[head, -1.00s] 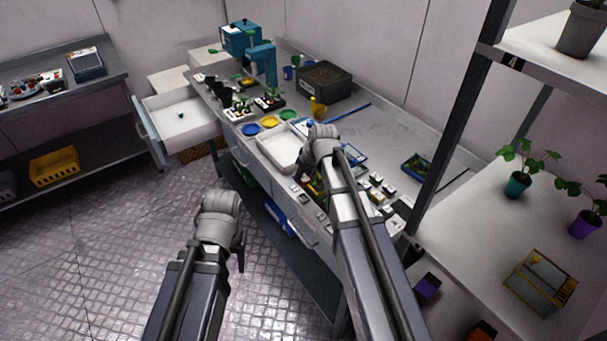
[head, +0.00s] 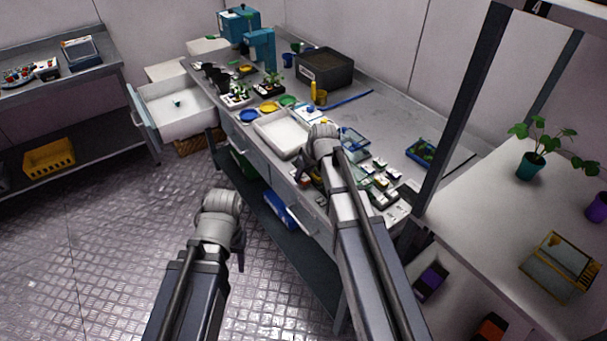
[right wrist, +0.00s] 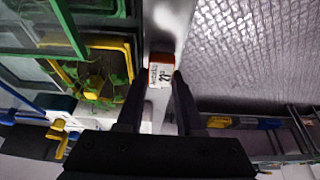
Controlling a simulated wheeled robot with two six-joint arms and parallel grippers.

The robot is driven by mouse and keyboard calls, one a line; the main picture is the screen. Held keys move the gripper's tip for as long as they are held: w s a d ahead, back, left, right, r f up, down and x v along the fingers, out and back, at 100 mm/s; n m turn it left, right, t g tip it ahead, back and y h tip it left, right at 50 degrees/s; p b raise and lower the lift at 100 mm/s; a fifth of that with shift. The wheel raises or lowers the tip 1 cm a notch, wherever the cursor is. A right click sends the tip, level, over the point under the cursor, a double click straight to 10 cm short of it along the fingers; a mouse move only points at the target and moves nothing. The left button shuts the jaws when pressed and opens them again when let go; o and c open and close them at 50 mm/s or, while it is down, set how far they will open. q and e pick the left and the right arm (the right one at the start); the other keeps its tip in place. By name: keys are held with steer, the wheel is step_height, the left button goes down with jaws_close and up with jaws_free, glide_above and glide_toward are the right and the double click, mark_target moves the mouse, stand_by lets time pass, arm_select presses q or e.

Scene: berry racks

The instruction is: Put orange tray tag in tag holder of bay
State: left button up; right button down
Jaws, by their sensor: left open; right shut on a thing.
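The tray tag (right wrist: 160,74) is a small piece with an orange top edge and a white printed face. In the right wrist view it sits between the two fingertips of my right gripper (right wrist: 160,86), which is shut on it. In the head view my right gripper (head: 305,172) is over the front edge of the bench, partly hidden by its own arm, and the tag cannot be made out there. My left gripper (head: 239,258) is open and empty above the floor in front of the bench. I cannot pick out the bay's tag holder.
The bench (head: 380,115) carries a white tray (head: 281,134), several small blocks and a dark bin (head: 325,70). A yellow-rimmed tray with green leaves (right wrist: 125,50) lies left of the tag in the right wrist view. A shelf rack (head: 460,215) with plants stands close at right. An open drawer (head: 175,105) juts out.

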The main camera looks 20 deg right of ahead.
steer(key=shift+c, duration=2.3)
jaws_free()
step_height(320, 180, up, 12)
steer(key=p, duration=1.2)
